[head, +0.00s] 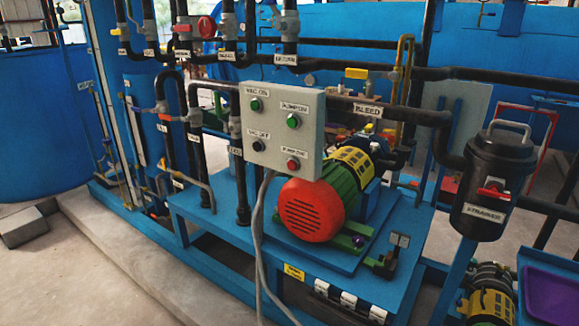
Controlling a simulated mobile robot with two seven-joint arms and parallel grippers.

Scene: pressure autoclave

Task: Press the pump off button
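A grey control box (281,129) stands in the middle of the head view, facing me. It carries a red button (292,164) at its lower right, under a label that seems to read pump off. A green button (292,121) sits above it under a pump on label. At the box's left are another green button (255,104) and a dark button (258,145) with their own labels. Neither of my grippers shows in the head view. Nothing covers the red button.
A red and green pump motor (312,208) sits right below the box on a blue skid (330,270). Grey cables hang from the box. A black strainer (490,175) stands at the right, with a purple tray (550,295) below it. Pipes run behind.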

